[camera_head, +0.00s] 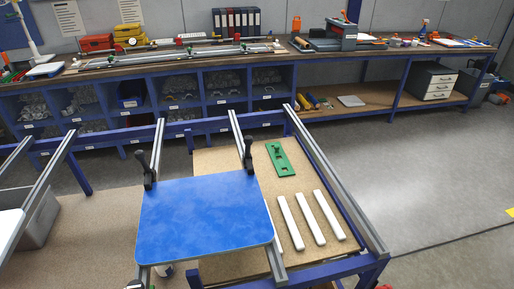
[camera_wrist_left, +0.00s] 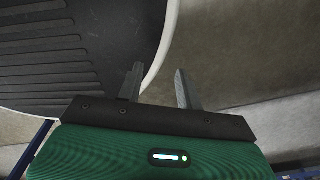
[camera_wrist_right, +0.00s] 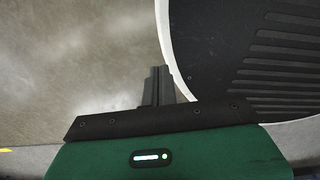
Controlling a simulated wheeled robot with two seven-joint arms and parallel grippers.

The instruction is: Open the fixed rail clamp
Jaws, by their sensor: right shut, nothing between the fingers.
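Two black rail clamps stand upright at the back edge of a blue sign panel (camera_head: 205,212), in the head view. The left clamp (camera_head: 148,173) sits on the left grey rail and the right clamp (camera_head: 248,155) sits on the middle rail. I cannot tell which is the fixed one, or whether their jaws grip the panel. My left gripper (camera_wrist_left: 158,72) is open and empty in the left wrist view. My right gripper (camera_wrist_right: 160,70) is shut and empty in the right wrist view. Neither gripper shows in the head view.
A green plate (camera_head: 280,158) and several white bars (camera_head: 306,218) lie on the frame's wooden board, right of the panel. A long workbench (camera_head: 200,52) with tools and bins runs along the back. A grey bin (camera_head: 40,220) stands at left. Floor at right is clear.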

